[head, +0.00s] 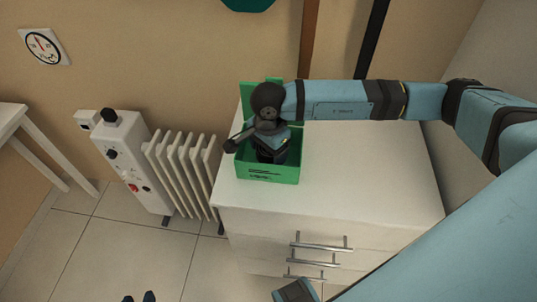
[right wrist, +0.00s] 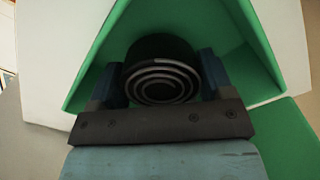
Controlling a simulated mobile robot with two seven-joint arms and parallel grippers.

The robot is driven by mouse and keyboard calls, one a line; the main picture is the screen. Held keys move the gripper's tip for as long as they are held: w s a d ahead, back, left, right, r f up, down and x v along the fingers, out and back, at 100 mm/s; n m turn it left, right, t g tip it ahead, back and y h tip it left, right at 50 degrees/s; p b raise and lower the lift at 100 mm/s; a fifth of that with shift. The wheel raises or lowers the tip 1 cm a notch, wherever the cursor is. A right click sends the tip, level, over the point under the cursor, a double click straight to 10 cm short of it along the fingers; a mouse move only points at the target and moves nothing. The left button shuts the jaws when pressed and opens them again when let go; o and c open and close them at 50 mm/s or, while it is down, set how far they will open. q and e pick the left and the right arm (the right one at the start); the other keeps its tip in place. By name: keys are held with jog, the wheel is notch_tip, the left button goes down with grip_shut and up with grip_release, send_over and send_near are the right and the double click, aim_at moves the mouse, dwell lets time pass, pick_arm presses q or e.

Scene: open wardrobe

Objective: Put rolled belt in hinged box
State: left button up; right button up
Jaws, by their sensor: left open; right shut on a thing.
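The green hinged box (head: 267,172) stands on the white dresser top with its lid (head: 246,92) raised at the back. My right gripper (head: 272,156) reaches down into the box opening; my wrist covers much of the inside. In the right wrist view the rolled belt (right wrist: 162,82), a dark coil with pale edges, is between the fingers of my right gripper (right wrist: 162,80), with green box walls (right wrist: 255,70) around it. I cannot tell whether the belt touches the box floor.
The white dresser (head: 350,190) has clear top space right of the box and drawer handles in front. A white radiator (head: 180,165) with a control panel stands to its left. A white table (head: 22,125) is at far left. Tiled floor is open in front.

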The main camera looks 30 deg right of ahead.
notch_tip(320, 180, down, 2)
jog(key=shift+f, duration=0.15)
jog(key=shift+f+b, duration=0.25)
jog(key=shift+b, duration=0.05)
jog(key=o, duration=1)
jog(key=shift+r, duration=0.1)
